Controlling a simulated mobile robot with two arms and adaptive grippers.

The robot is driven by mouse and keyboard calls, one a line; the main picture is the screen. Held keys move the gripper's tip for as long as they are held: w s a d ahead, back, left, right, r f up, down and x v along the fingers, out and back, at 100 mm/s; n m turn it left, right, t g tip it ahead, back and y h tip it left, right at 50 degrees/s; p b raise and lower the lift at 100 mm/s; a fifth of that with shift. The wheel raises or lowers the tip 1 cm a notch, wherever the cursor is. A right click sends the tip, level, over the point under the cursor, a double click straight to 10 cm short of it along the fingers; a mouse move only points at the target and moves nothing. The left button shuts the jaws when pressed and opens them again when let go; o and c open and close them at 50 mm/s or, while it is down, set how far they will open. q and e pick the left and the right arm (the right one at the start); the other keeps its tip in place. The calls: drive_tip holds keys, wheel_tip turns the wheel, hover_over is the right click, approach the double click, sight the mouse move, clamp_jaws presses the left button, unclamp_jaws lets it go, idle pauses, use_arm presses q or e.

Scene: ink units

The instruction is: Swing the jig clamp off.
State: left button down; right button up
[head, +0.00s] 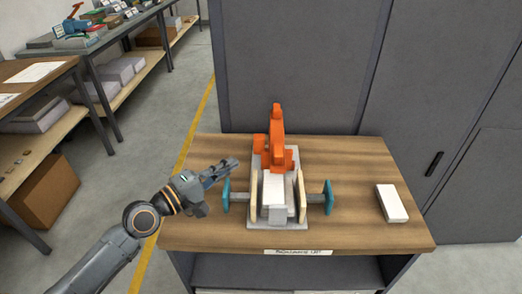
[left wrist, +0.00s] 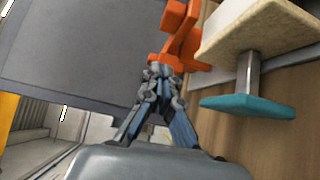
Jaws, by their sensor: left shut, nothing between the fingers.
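The jig (head: 255,215) stands on a wooden bench top, with a grey base plate and two pale side cheeks. Its orange clamp (head: 277,135) rises at the back, with an orange part resting near the far end of a white block (head: 273,188) between the cheeks. Teal knobs (head: 226,195) stick out on both sides. In the left wrist view the orange clamp (left wrist: 178,35) is beyond my fingertips, and a teal knob (left wrist: 247,107) is at the right. My left gripper (head: 232,163) is shut and empty, left of the jig and above the left knob. My right gripper is not in view.
A white box (head: 391,203) lies at the right of the bench top (head: 350,225). A label is on the bench's front edge. Grey cabinets (head: 300,60) stand close behind. Shelved workbenches (head: 110,45) are at the left, with open floor between.

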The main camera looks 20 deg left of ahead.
use_arm(q)
drive_tip(key=w+d+p, duration=0.3)
drive_tip(key=w+d, duration=0.3)
drive_tip(key=shift+d, duration=0.35)
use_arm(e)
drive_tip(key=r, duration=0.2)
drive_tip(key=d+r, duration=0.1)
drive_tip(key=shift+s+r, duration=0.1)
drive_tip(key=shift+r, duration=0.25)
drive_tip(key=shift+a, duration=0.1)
